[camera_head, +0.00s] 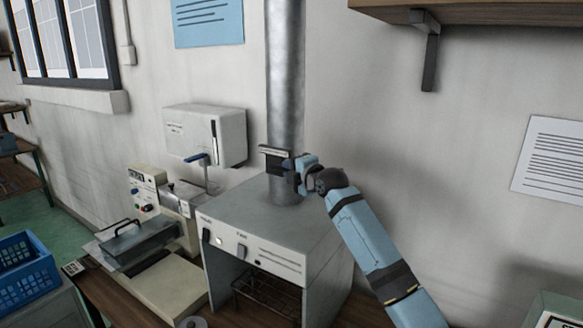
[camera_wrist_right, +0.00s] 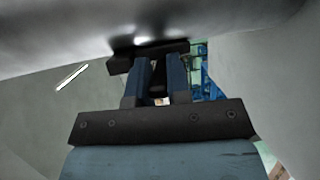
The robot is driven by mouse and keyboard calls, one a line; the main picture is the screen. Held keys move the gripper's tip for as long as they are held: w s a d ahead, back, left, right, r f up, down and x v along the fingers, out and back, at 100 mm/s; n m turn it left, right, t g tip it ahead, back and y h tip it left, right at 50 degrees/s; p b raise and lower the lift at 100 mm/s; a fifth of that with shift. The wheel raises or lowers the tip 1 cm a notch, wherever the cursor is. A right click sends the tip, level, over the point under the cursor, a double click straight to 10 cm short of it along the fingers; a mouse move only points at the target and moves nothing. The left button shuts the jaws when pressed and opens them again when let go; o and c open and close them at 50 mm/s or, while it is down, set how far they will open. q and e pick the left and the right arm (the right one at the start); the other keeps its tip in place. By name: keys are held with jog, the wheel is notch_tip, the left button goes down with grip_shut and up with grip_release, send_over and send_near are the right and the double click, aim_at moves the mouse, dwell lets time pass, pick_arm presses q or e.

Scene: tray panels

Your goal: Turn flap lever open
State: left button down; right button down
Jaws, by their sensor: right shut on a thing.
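A vertical metal duct (camera_head: 286,80) rises from the top of a grey box-shaped machine (camera_head: 270,213). A dark flap fitting with a pale top edge (camera_head: 273,153) sits low on the duct. My right gripper (camera_head: 293,168) is at the right side of this fitting. In the right wrist view, the two fingers (camera_wrist_right: 157,80) point up at a dark bar (camera_wrist_right: 125,62) under the duct (camera_wrist_right: 60,30). They are shut on a dark piece there, which I take to be the flap lever; the fingers hide most of it. My left gripper is not in view.
A beige machine (camera_head: 165,280) with a tray stands at the left, beside a blue crate (camera_head: 25,275). A wooden shelf (camera_head: 480,10) is at upper right.

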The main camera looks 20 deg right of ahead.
jog(key=shift+r, duration=0.15)
jog(key=c, duration=1.4)
grip_release()
jog(key=shift+o, duration=0.2)
